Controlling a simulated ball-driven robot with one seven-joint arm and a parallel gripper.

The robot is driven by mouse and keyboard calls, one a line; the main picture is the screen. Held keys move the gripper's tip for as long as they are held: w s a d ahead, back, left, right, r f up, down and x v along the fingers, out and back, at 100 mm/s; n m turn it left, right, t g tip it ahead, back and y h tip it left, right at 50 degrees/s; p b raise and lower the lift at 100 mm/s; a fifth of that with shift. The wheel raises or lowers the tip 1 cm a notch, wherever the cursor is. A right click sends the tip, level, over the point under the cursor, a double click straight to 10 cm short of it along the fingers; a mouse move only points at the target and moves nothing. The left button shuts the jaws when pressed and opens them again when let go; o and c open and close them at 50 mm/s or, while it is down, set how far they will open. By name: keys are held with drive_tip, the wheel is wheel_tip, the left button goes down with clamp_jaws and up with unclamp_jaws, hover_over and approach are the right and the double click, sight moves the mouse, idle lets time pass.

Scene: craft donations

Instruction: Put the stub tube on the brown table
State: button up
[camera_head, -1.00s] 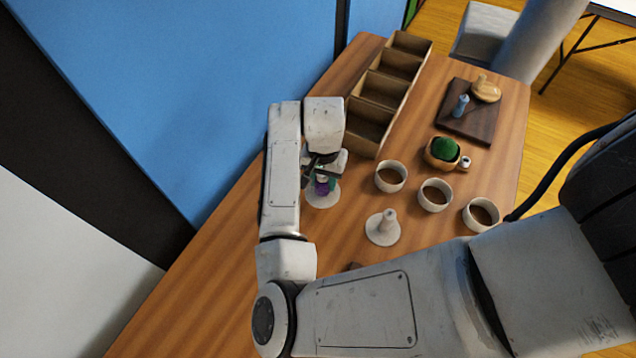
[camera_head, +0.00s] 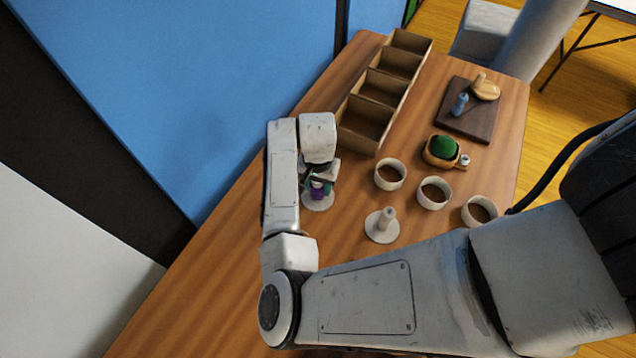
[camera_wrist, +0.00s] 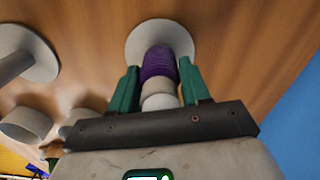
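A stack of a purple band (camera_wrist: 158,63) and paler round pieces (camera_wrist: 158,92) stands upright on a round white base (camera_head: 318,201). I take the pale top part to be the stub tube, but cannot tell which piece it is. The base rests on the brown table (camera_head: 215,265). My gripper (camera_wrist: 160,82) points down over the stack, with one green finger on each side and narrow gaps between the fingers and the stack. It looks open. In the head view, my wrist partly hides the stack.
A second white base with a post (camera_head: 382,226) stands to the right. Three white rings, one here (camera_head: 390,174), lie beyond it. A divided wooden box (camera_head: 378,150), a dark board (camera_head: 478,125) and a green ball in a holder (camera_head: 444,148) are farther back. The front left is clear.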

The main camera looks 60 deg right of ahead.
drive_tip(key=o, duration=0.3)
drive_tip(key=shift+r, duration=0.1)
wheel_tip(320, 180, up, 12)
drive_tip(key=shift+f+b, duration=0.1)
drive_tip(key=shift+b, duration=0.4)
drive_tip(key=s+d+r+n+t+h, duration=0.1)
drive_tip(key=d+r+n+h, duration=0.3)
drive_tip(key=d, duration=0.5)
drive_tip(key=s+a+f+n+y, duration=0.1)
drive_tip(key=s+a+f+n, duration=0.2)
drive_tip(key=a, duration=0.4)
drive_tip(key=s+a+f+n+y, duration=0.1)
drive_tip(key=s+a+f+n, duration=0.3)
drive_tip(key=s+a, duration=0.1)
drive_tip(key=s+a+f+n+y, duration=0.1)
drive_tip(key=s+a+f+n, duration=0.2)
drive_tip(key=a, duration=0.5)
drive_tip(key=shift+s+a+f+n+y, duration=0.2)
drive_tip(key=shift+s+f, duration=0.2)
drive_tip(key=shift+s, duration=0.1)
drive_tip(key=shift+s+a+f+n+y, duration=0.15)
drive_tip(key=shift+s+f+n+y, duration=0.05)
drive_tip(key=shift+s+f, duration=0.2)
